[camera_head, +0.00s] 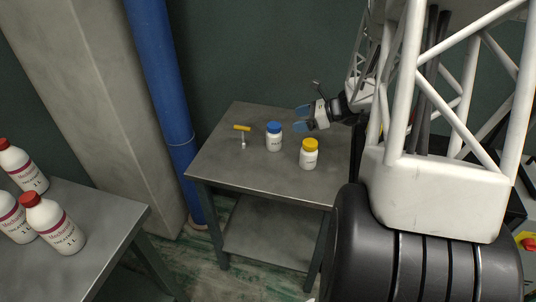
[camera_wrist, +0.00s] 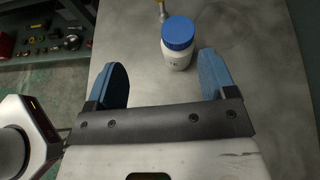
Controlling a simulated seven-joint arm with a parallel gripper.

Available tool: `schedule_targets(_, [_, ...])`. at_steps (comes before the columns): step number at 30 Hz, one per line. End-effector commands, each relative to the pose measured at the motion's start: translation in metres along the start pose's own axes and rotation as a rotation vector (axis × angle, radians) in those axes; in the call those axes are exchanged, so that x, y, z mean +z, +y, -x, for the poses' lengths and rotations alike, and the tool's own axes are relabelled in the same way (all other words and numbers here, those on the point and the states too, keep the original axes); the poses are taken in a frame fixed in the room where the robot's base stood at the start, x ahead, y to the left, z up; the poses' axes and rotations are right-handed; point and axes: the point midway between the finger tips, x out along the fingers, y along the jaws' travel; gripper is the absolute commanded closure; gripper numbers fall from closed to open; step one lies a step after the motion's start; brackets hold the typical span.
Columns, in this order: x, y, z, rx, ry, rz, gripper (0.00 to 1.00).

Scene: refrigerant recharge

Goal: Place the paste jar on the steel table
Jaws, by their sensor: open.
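Two white jars stand upright on the steel table (camera_head: 240,165) in the head view, one with a blue lid (camera_head: 274,137) and one with a yellow lid (camera_head: 309,154). Their labels are too small to read, so I cannot tell which is the paste jar. My gripper (camera_head: 302,118) is open and empty, above the table's back right part. In the wrist view the blue-lidded jar (camera_wrist: 178,42) shows ahead, nearer the right finger, with no visible grip on it. The yellow-lidded jar is not seen in that view.
A yellow-handled tool (camera_head: 242,132) lies left of the blue-lidded jar. Several white bottles with red caps (camera_head: 55,225) stand on another table at left. A blue pipe (camera_head: 165,90) rises behind. The steel table's left and front are clear.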

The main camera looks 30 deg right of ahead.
Motion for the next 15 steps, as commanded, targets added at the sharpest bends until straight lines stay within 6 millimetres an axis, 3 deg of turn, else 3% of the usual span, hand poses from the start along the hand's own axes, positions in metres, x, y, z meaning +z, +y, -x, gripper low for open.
schedule_targets(5, [0.035,0.036,-0.018,0.097,0.068,0.144,0.23])
schedule_targets(15, [0.102,0.133,-0.043,0.34,0.231,0.539,0.23])
